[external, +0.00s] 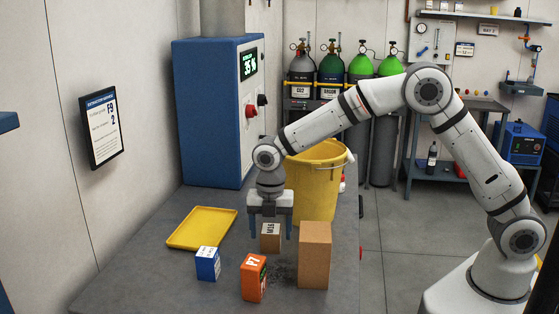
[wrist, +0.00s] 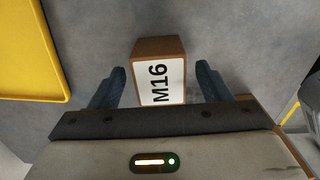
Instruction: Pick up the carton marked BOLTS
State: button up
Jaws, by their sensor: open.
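A small brown carton (external: 270,243) stands on the grey table (external: 190,285); its white label reads M16. The carton also shows in the wrist view (wrist: 158,48), label toward the camera. I read the word BOLTS on no visible face. My gripper (external: 270,234) points down at this carton, with one finger to each side. In the wrist view my gripper (wrist: 161,72) is open, with a gap between each finger and the carton. I cannot tell how far the fingertips reach down beside it. The gripper partly covers the carton in the external view.
A tall brown box (external: 314,255) stands close on the right. An orange box (external: 253,278) and a blue box (external: 207,263) stand nearer the camera. A yellow tray (external: 202,228) lies left, and a yellow bucket (external: 316,185) stands behind. The table's left front is clear.

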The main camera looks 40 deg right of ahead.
jog(key=shift+f, duration=0.35)
jog(key=shift+c, duration=0.3)
jog(key=c, duration=1.3)
